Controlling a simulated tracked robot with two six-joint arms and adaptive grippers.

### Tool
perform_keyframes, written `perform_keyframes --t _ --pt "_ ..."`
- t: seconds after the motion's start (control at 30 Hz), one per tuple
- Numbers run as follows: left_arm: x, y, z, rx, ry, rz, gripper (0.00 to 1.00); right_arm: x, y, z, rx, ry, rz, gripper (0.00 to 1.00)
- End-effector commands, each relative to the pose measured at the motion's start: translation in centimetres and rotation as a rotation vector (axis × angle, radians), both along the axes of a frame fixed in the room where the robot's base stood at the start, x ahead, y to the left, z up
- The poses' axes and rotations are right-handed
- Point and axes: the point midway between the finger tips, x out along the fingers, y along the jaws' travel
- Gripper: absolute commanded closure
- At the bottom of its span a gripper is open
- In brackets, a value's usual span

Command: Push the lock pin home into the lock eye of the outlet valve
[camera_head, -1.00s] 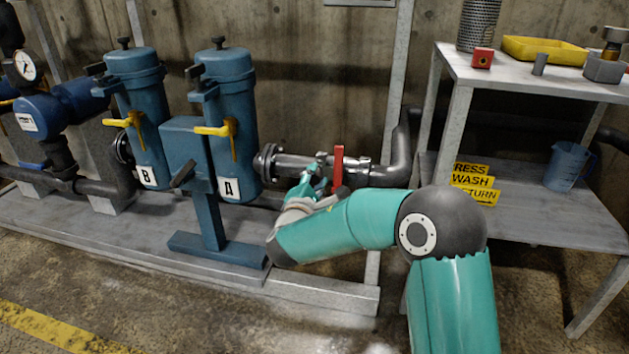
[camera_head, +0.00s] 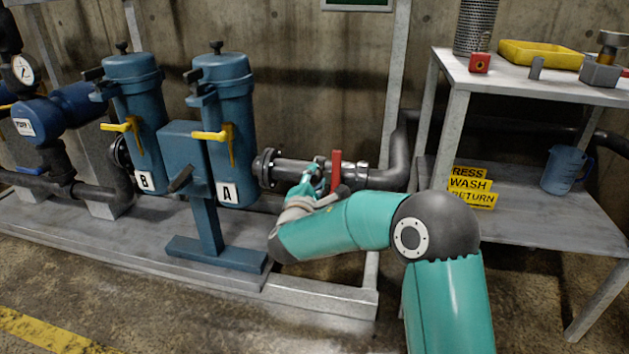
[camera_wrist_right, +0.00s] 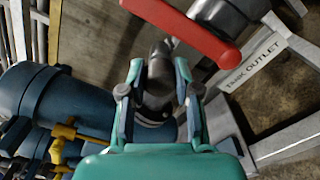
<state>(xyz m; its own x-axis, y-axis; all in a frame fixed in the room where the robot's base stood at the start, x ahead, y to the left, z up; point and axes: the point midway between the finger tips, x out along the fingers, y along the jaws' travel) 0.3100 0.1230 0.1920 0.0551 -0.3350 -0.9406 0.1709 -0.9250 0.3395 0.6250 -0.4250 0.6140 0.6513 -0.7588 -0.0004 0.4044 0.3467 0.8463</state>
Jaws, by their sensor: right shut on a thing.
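My right gripper (camera_head: 313,182) is at the outlet pipe, just left of the red valve handle (camera_head: 337,171). In the right wrist view, the gripper (camera_wrist_right: 159,75) has its two fingers either side of a dark grey rounded part (camera_wrist_right: 158,88). It is shut on what I take to be the lock pin, though the pin's outline does not stand out from the grey pipework behind. The red handle also shows in the right wrist view (camera_wrist_right: 187,30), ahead of the fingers. I cannot make out the lock eye or how deep the pin sits. My left gripper is not in view.
Blue filter vessels A (camera_head: 229,130) and B (camera_head: 139,120) stand left of the gripper. A steel shelf (camera_head: 490,78) stands to the right, with a yellow tray (camera_head: 541,54), a red padlock (camera_head: 480,63) and a blue jug (camera_head: 566,168). The concrete wall is behind.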

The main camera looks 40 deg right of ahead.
Motion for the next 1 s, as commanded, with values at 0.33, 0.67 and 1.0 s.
perform_keyframes --t 0.33,0.67,1.0 --pt "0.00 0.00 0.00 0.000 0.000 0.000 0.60 0.07 -0.17 0.06 0.000 -0.001 -0.002 1.00" --pt "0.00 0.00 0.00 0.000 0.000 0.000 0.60 0.06 -0.15 0.05 0.000 -0.001 -0.002 0.39" --pt "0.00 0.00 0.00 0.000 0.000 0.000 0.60 0.06 -0.13 0.01 0.001 -0.001 -0.001 0.43"
